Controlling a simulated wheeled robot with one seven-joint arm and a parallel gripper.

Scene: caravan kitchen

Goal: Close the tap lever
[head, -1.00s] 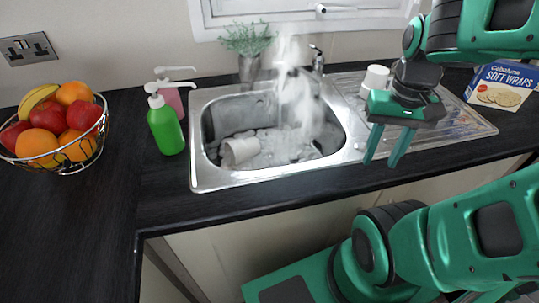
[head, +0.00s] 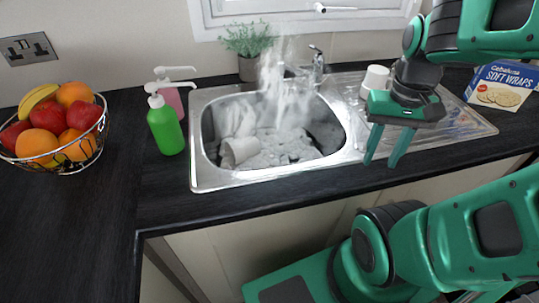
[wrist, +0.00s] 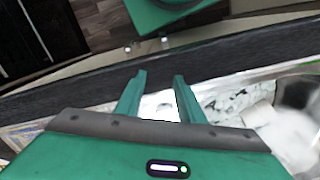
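The metal tap (head: 317,68) stands at the back right of the sink, with its small lever (head: 317,49) at the top. White splashing water (head: 275,85) falls from the spout into the basin and partly veils the spout. I cannot tell the lever's exact angle. My gripper (head: 381,163) hangs over the draining board's front edge, to the right and in front of the tap, well apart from it. Its two fingers point down and are open with nothing between them. They also show apart in the wrist view (wrist: 159,77), where the tap is not seen.
The steel sink (head: 205,182) holds a tipped white cup (head: 240,151) amid foamy water. Another white cup (head: 375,79) stands on the draining board behind my gripper. Soap bottles (head: 165,127), a plant (head: 247,42) and a fruit bowl (head: 60,150) stand left.

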